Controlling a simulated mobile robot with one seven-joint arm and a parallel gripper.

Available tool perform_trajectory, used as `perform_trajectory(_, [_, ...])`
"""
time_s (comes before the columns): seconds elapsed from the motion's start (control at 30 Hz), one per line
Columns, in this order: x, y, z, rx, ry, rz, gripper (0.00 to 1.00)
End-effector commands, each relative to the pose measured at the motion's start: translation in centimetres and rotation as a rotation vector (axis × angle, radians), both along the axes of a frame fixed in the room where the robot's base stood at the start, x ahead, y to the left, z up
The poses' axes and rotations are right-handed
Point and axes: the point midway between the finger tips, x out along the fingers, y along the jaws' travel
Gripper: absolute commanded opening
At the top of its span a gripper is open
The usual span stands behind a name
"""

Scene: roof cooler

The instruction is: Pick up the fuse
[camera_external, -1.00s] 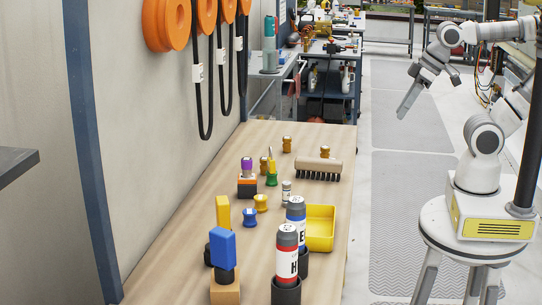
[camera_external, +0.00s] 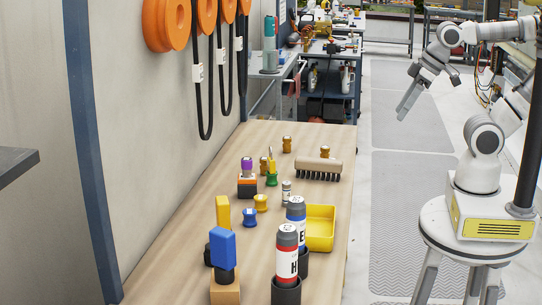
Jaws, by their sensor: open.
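A small upright grey-and-white cylinder (camera_external: 286,190) stands on the wooden bench (camera_external: 190,225), left of the yellow tray; it looks like the fuse, but it is too small to be sure. My gripper (camera_external: 402,112) hangs in the air to the right of the bench, over the grey floor, well apart from everything on the bench. It is open and appears empty, though its fingers overlap in this view.
Near the cylinder are a yellow tray (camera_external: 320,241), a brush (camera_external: 318,169), a yellow spool (camera_external: 261,202) and a green-based tool (camera_external: 271,178). Tall canisters labelled H (camera_external: 287,262) and E (camera_external: 296,212) stand in front. A wall (camera_external: 150,110) bounds the bench's left.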

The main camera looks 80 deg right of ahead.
Motion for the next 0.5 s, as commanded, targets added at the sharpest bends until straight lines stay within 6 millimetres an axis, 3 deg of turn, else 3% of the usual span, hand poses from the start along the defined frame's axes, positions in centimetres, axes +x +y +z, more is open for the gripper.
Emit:
perform_trajectory(0.17, [2.5,-3.0,-1.8,-0.064,-0.055,-0.068,0.67])
perform_trajectory(0.3, [6.7,-7.7,-4.0,-0.170,-0.167,-0.143,0.67])
perform_trajectory(0.5, [12.2,-12.5,-7.4,-0.264,-0.333,-0.132,0.67])
